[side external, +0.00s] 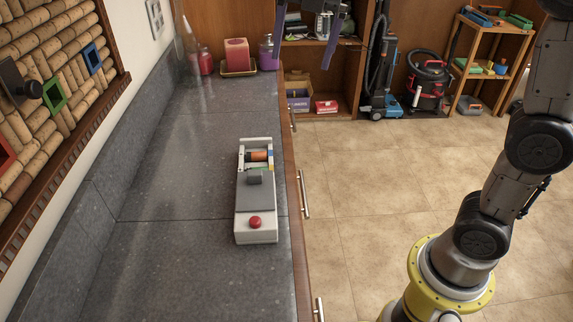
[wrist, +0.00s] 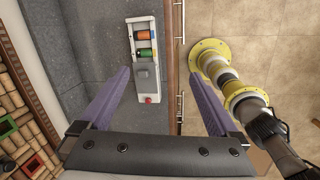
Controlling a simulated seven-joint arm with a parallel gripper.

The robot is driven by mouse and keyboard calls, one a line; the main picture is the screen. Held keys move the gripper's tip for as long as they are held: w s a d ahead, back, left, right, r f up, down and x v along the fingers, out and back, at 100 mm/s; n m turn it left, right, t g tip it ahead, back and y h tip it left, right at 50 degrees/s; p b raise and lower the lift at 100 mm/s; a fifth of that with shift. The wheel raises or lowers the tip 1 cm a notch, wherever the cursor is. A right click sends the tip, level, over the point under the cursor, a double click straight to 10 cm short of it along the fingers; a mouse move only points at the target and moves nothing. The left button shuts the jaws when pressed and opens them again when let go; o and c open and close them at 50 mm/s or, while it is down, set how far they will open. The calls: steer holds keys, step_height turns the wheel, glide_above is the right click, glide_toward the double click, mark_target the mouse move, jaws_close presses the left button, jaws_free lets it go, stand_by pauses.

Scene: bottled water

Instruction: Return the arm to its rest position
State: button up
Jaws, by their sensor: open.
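My gripper (side external: 304,58) shows at the top edge of the side view, its purple fingers spread wide apart with nothing between them. In the wrist view my gripper (wrist: 159,65) is also open and empty. It hangs high over the counter, clear of everything on it. Several links of my arm show at the right of the side view, above its yellow base ring.
A white-and-grey device (side external: 242,224) with a red button (side external: 255,222) and an orange cylinder (side external: 258,156) lies on the dark counter (side external: 170,270). A pink candle (side external: 237,54) stands at the back. A cork board (side external: 50,80) hangs left; open floor lies right.

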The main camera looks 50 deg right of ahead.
steer(key=s+d+f+m+t, duration=0.2)
steer(key=s+m, duration=0.6)
steer(key=s, duration=0.5)
steer(key=s+d+f+m+t, duration=0.1)
steer(key=s+f+m, duration=0.7)
steer(key=m, duration=0.9)
step_height(320, 180, down, 3)
steer(key=shift+f, duration=0.1)
